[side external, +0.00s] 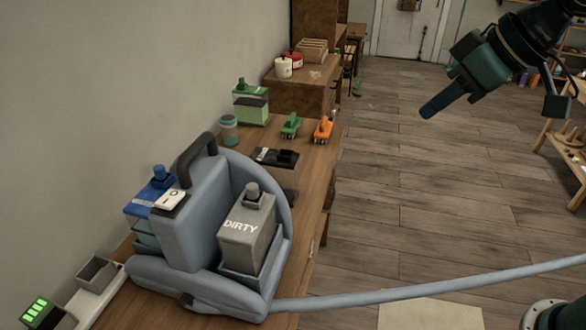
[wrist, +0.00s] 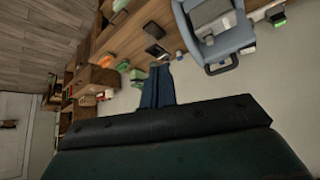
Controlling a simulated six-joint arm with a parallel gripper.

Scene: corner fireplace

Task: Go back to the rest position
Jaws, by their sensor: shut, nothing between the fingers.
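My gripper (side external: 430,108) is at the upper right of the side external view, high above the wooden floor and to the right of the table. Its dark blue fingers are together with nothing between them. In the wrist view the fingers (wrist: 157,85) show above the dark gripper body, also together and empty. The gripper touches nothing. The grey-blue cleaning machine (side external: 190,225) stands on the table with a grey tank marked DIRTY (side external: 247,235) in its front. The machine also shows at the top right of the wrist view (wrist: 232,40).
The long wooden table (side external: 312,190) runs along the wall. It holds a green-and-white container (side external: 250,105), a green tool (side external: 291,125), an orange tool (side external: 323,129) and a blue-capped container (side external: 145,200). A grey hose (side external: 430,288) crosses low at the right. Floor under my gripper is clear.

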